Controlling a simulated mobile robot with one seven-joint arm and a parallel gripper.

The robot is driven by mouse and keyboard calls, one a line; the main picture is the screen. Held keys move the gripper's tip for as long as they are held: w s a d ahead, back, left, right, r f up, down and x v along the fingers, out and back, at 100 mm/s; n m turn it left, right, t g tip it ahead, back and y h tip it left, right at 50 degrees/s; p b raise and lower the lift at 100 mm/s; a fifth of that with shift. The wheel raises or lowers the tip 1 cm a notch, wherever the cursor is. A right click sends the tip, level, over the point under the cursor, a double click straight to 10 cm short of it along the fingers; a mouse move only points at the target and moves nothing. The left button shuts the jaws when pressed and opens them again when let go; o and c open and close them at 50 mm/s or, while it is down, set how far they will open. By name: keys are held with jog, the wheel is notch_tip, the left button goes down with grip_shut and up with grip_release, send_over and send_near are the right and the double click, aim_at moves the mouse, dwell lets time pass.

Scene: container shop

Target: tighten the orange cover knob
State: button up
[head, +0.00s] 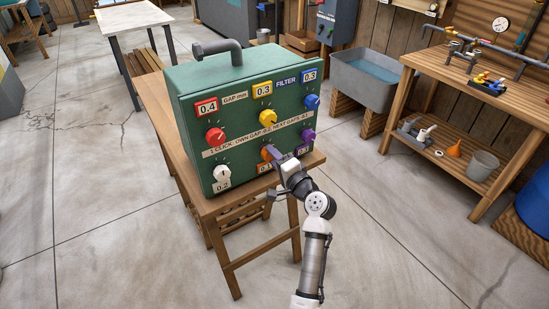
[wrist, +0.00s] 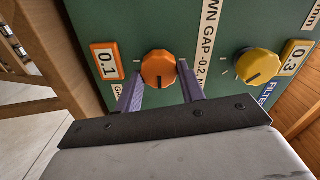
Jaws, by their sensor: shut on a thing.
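The orange cover knob (head: 266,153) is on the lower middle of the green box's (head: 190,110) front face, partly hidden by my gripper in the head view. In the wrist view the orange knob (wrist: 158,66) sits between my two purple-grey fingers, one on each side, with a dark pointer line on its face. My gripper (wrist: 159,82) is shut on the knob; in the head view my gripper (head: 275,154) reaches it from the lower right. An orange-framed label beside the knob (wrist: 106,63) reads 0.1.
A yellow knob (head: 266,117) is above, a red knob (head: 215,137) and white knob (head: 222,173) to the left, blue (head: 312,102) and purple (head: 308,135) knobs to the right. The box stands on a wooden bench (head: 228,203). Floor in front is clear.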

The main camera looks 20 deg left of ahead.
jog(key=o, duration=1)
jog(key=shift+d, duration=0.1)
jog(key=b+v, duration=0.4)
jog(key=v, duration=0.9)
jog(key=shift+s+d, duration=0.2)
jog(key=shift+s, duration=0.05)
